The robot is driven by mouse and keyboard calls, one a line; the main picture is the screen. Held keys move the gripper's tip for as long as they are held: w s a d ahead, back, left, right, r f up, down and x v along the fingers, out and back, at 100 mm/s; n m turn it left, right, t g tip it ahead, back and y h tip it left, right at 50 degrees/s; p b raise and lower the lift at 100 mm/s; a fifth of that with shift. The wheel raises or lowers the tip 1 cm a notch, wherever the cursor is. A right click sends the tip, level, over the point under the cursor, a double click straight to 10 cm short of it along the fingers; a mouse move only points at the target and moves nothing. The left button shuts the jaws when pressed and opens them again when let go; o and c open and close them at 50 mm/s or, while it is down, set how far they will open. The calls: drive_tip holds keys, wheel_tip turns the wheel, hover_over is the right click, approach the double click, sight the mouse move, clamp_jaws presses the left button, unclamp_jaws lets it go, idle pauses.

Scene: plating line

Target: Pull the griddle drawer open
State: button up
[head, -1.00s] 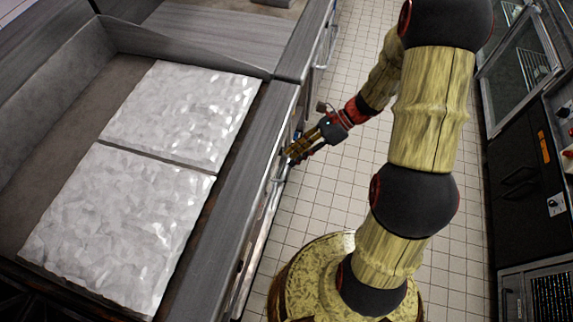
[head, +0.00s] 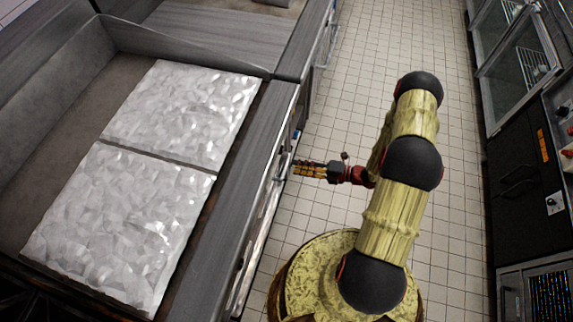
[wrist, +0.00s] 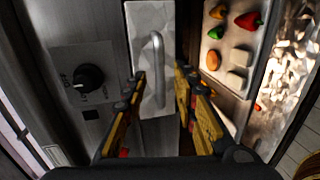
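The griddle (head: 175,110) is a wide station with two pale, glossy plates at the left of the head view. In the wrist view, a pale metal drawer front (wrist: 147,22) carries an upright bar handle (wrist: 157,70). My gripper (wrist: 160,76) is open, with one finger to each side of the handle in the picture. Contact with the handle cannot be made out. In the head view my gripper (head: 294,168) points left at the counter's front side; the drawer front is mostly hidden there below the counter edge.
A black knob (wrist: 88,77) is left of the drawer front in the wrist view. Right of it, a pale surface (wrist: 233,40) holds peppers and pale blocks.

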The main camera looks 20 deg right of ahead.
sight(287, 164)
drive_tip(key=b+x, duration=0.1)
drive_tip(key=x, duration=0.4)
drive_tip(key=shift+w+a+f, duration=0.15)
drive_tip(key=shift+w+a, duration=0.05)
drive_tip(key=shift+a, duration=0.15)
drive_tip(key=shift+c, duration=1.2)
drive_tip(key=c, duration=0.4)
clamp_jaws()
